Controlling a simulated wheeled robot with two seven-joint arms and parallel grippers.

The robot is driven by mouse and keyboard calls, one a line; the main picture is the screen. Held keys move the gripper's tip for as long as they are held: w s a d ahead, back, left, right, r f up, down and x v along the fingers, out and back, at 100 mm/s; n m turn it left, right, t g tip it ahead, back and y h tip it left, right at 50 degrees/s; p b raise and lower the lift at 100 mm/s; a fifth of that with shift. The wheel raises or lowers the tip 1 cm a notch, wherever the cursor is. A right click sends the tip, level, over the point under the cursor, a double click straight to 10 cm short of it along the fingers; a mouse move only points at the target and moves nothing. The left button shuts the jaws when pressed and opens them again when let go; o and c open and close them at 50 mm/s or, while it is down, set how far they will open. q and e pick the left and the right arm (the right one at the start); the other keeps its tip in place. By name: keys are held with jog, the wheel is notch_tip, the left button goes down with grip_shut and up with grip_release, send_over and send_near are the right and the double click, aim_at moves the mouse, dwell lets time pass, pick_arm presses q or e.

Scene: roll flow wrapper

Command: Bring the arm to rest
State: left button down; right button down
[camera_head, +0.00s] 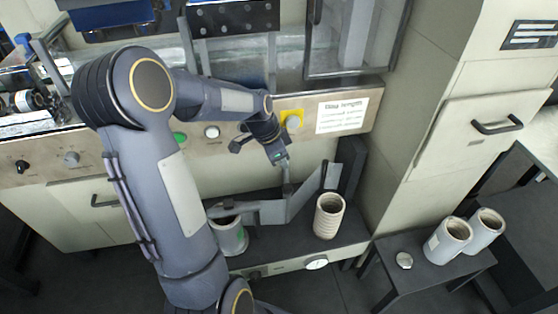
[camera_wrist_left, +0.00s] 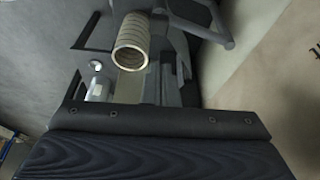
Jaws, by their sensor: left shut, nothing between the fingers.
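My left arm (camera_head: 180,190) comes in from the left and bends across the front of the machine. My left gripper (camera_head: 282,160) is shut and empty, pointing down in front of the control panel, right of its middle. It hangs above the grey angled guide (camera_head: 275,211) of the lower shelf; I cannot tell the exact gap. The gripper's fingers do not show clearly in the left wrist view. My right gripper is not in view.
A ribbed pale roll (camera_head: 329,216) stands on the lower shelf; a ribbed roll also shows in the left wrist view (camera_wrist_left: 130,45). Another roll (camera_head: 229,238) stands left of it. Two rolls (camera_head: 448,241) stand on the side table at right. A yellow-based knob (camera_head: 292,122) is close to the gripper.

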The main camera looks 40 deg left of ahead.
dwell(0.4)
pick_arm(q)
jog(key=s+d+r+n+t, duration=0.2)
jog(key=s+d+r+n, duration=0.2)
jog(key=s+d+r, duration=0.6)
jog(key=s+d+n+h, duration=0.2)
jog(key=s+d+n, duration=0.25)
jog(key=s, duration=0.75)
notch_tip(320, 180, up, 22)
jog(key=p, duration=2.2)
jog(key=shift+w+a+t+p, duration=0.3)
jog(key=shift+w+a, duration=0.05)
jog(key=shift+n, duration=0.25)
